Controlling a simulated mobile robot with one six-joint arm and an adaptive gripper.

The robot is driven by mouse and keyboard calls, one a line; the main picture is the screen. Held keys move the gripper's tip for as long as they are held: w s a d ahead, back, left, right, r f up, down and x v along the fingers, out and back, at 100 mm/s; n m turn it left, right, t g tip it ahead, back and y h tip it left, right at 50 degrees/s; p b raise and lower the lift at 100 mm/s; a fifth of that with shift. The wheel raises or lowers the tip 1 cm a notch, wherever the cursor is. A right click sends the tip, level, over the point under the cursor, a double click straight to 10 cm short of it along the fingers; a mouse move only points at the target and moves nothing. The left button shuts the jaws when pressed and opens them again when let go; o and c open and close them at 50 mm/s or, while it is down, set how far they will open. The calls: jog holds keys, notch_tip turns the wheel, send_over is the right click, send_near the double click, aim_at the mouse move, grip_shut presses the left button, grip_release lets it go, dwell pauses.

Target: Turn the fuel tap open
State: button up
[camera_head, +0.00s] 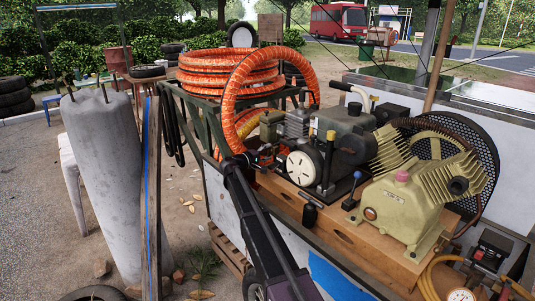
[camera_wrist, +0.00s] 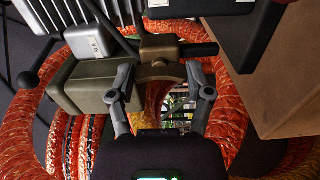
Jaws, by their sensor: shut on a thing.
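The fuel tap shows in the wrist view as a brass-brown body (camera_wrist: 160,50) with a curved lower piece and a dark stub to its right, beside an olive-green box-shaped tank (camera_wrist: 82,90). My gripper (camera_wrist: 160,76) has one finger on each side of the curved brass piece and is shut on it. In the head view my arm reaches up to the left end of the engine, and my gripper (camera_head: 256,156) is small and dark there. The tap cannot be made out clearly in that view.
Orange ribbed hose (camera_head: 235,75) is coiled on the cart's rack and loops down close behind my gripper. The engine (camera_head: 345,130) and cream compressor (camera_head: 415,200) stand on a wooden deck (camera_head: 340,238) to the right. A grey cylinder (camera_head: 105,180) stands at left.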

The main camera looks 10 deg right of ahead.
jog(key=shift+d+n, duration=0.15)
jog(key=shift+n, duration=0.15)
jog(key=o, duration=0.9)
jog(key=shift+c, duration=0.2)
jog(key=v, duration=1.2)
